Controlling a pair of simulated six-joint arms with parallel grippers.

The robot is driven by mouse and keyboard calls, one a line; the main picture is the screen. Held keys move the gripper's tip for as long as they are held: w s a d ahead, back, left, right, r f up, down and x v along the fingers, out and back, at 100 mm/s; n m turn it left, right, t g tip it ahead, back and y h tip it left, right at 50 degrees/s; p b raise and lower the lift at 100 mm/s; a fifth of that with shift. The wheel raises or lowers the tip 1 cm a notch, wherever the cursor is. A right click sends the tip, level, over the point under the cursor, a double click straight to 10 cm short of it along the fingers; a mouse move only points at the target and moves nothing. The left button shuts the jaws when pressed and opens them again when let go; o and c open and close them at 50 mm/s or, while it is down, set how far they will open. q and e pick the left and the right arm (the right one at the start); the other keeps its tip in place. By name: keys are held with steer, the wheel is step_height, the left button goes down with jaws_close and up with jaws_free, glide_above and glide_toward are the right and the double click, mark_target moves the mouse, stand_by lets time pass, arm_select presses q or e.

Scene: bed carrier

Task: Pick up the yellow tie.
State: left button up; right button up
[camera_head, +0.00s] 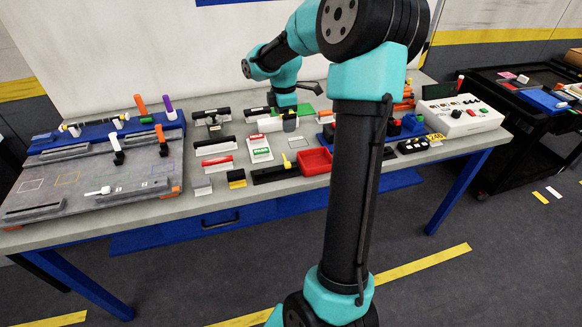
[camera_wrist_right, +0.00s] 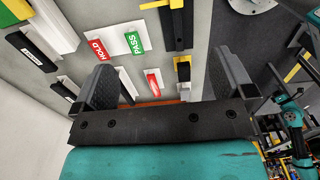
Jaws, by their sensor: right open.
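The yellow tie (camera_head: 286,160) is a small thin yellow piece on a long black block (camera_head: 272,174) near the front middle of the bench. In the right wrist view a yellow bar (camera_wrist_right: 157,4) crosses the black block (camera_wrist_right: 178,27) near the top edge and seems to be the tie. My right gripper (camera_wrist_right: 165,62) is open and empty, its two dark fingers spread wide. The tie is beyond the fingers, not between them. In the head view the right arm reaches over the bench, and its fingers are hard to make out. My left gripper is not in view.
A black and yellow block (camera_head: 236,178) stands left of the long black block, and a red tray (camera_head: 314,161) right of it. Red HOLD (camera_wrist_right: 98,49) and green PASS (camera_wrist_right: 134,42) labels lie nearby. A grey fixture board (camera_head: 95,185) fills the bench's left; a white control box (camera_head: 460,115) stands right.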

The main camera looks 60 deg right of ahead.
glide_above(285, 160)
step_height(285, 160, down, 12)
steer(key=shift+f, duration=0.15)
stand_by(0.5)
steer(key=shift+s+f, duration=0.1)
steer(key=shift+f, duration=2.5)
steer(key=c, duration=0.7)
steer(key=shift+c, duration=0.2)
